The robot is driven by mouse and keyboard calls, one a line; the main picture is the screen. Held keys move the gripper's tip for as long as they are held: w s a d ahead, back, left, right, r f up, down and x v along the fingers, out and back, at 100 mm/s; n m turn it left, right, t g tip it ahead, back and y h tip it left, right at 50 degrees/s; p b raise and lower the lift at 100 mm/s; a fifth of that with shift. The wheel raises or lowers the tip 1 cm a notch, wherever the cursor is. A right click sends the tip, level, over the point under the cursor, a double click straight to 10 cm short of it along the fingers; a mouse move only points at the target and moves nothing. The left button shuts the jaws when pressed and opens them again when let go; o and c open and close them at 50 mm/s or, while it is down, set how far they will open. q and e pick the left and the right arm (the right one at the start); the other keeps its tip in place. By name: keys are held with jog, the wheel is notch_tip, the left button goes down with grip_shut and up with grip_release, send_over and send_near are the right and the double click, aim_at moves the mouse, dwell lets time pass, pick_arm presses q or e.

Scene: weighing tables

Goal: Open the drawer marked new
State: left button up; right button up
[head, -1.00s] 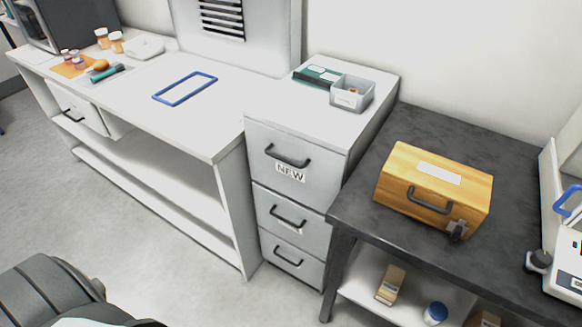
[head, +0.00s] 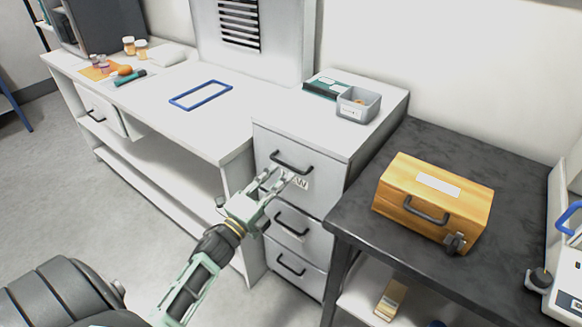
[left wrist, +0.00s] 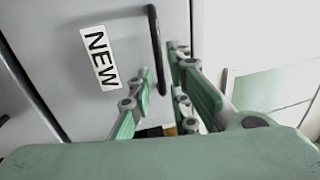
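The drawer marked NEW (head: 325,172) is the top one of a grey three-drawer cabinet and looks shut. Its dark bar handle (head: 291,163) sits above the white NEW label (head: 299,181). My left gripper (head: 281,178) is in front of this drawer, just below the handle, and covers part of the label. In the left wrist view, the label (left wrist: 100,58) and the handle (left wrist: 157,50) show close up. The fingers (left wrist: 165,85) are apart, one on each side of the handle's line, and hold nothing. Whether they touch the handle is unclear. My right gripper is out of view.
Two more drawers with handles (head: 291,222) lie below. A grey bin (head: 357,104) and a green box stand on the cabinet top. The dark table (head: 350,216) with a wooden box (head: 434,198) stands close on the right. A white bench (head: 205,130) adjoins on the left.

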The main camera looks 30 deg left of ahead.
aim_at(290, 166)
pick_arm(q)
jog(key=x, duration=0.5)
jog(key=shift+w, duration=0.25)
grip_shut()
jog(key=shift+f, duration=0.1)
